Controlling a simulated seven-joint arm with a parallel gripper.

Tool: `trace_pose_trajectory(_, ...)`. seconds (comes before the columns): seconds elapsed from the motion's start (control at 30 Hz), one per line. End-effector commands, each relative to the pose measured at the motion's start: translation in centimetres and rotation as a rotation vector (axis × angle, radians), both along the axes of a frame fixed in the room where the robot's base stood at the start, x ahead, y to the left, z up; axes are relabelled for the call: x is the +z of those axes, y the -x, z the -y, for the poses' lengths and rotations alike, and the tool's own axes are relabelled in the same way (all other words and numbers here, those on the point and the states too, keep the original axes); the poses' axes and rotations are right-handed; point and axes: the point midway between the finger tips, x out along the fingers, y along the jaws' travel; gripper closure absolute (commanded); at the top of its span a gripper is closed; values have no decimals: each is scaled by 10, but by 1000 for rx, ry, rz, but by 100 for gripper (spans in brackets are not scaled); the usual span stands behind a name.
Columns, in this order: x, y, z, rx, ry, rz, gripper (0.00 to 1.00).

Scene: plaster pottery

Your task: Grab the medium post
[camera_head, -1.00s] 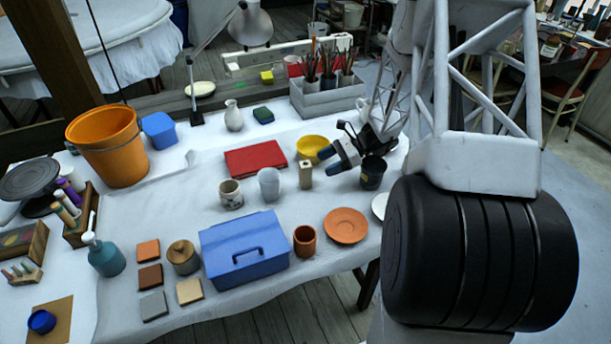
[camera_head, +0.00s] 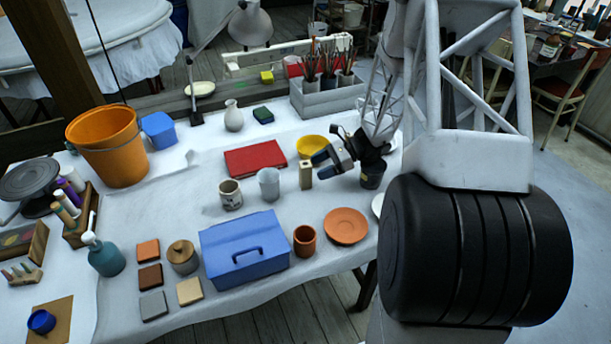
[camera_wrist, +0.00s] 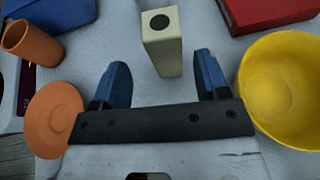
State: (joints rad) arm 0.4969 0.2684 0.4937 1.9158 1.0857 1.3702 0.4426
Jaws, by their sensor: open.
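A pale beige upright post with a dark round hole in its top stands on the white-covered table, in the head view (camera_head: 306,175) and in the wrist view (camera_wrist: 163,45). I take it as the medium post. My gripper (camera_head: 322,165) is just right of the post, with its blue fingers pointing left toward it. In the wrist view my gripper (camera_wrist: 162,76) is open and empty. The post stands just beyond the fingertips, roughly centred on the gap between them. I cannot tell whether any finger touches it.
A yellow bowl (camera_head: 311,146) sits close behind the post, a pale cup (camera_head: 268,183) left of it. A black pot (camera_head: 372,173) stands under my wrist. A terracotta saucer (camera_head: 346,225), terracotta cup (camera_head: 305,241), blue box (camera_head: 245,249) and red box (camera_head: 255,158) are around.

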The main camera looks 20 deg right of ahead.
Motion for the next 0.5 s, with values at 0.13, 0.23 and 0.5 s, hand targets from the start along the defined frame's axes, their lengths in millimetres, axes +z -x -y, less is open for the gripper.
trace_pose_trajectory(0.13,0,0,0,0,0,0,32)
trace_pose_trajectory(0.23,0,0,-1,0,0,0,32)
trace_pose_trajectory(0.5,-6,-6,-18,2,0,-1,32)
